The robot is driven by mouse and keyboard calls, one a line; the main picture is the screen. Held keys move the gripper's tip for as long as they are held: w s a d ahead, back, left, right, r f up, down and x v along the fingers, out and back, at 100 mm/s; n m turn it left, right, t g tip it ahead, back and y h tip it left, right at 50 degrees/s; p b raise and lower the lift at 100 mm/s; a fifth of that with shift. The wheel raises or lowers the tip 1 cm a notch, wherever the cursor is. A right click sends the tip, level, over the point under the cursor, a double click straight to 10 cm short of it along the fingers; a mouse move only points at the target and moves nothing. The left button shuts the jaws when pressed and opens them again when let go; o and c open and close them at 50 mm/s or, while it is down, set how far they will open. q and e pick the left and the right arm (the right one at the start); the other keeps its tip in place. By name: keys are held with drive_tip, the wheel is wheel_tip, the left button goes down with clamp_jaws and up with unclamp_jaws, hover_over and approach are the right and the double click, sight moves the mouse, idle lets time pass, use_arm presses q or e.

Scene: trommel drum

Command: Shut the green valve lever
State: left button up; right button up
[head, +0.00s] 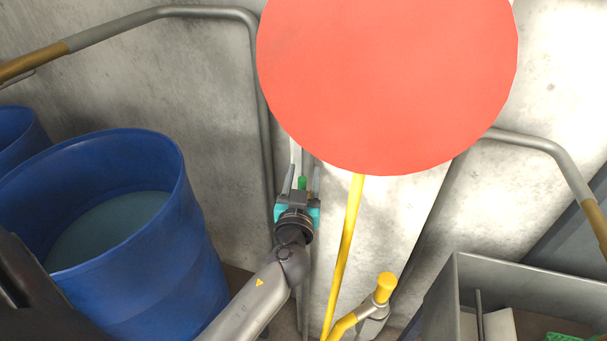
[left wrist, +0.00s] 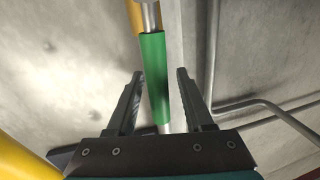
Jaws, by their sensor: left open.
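The green valve lever shows in the left wrist view as a green sleeve (left wrist: 153,55) on a pale metal rod. It runs down between the two fingers. In the head view only a small green patch (head: 302,183) shows between the fingers. My left gripper (head: 302,172) is open in front of the wall, and its fingers point away from me. In the left wrist view the gripper (left wrist: 160,74) has one finger on each side of the green sleeve, with gaps visible. The valve body is not clearly seen. My right gripper is not in view.
A large red disc (head: 388,80) hides much of the wall; a yellow pole (head: 345,255) runs below it. A blue barrel (head: 175,250) stands left, a yellow-capped fitting (head: 385,287) lower right of the gripper, and a grey bin (head: 520,273) at right. Grey rails (head: 266,130) line the wall.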

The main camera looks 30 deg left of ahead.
use_arm(q)
drive_tip(key=shift+c, duration=0.3)
clamp_jaws()
idle(1.0)
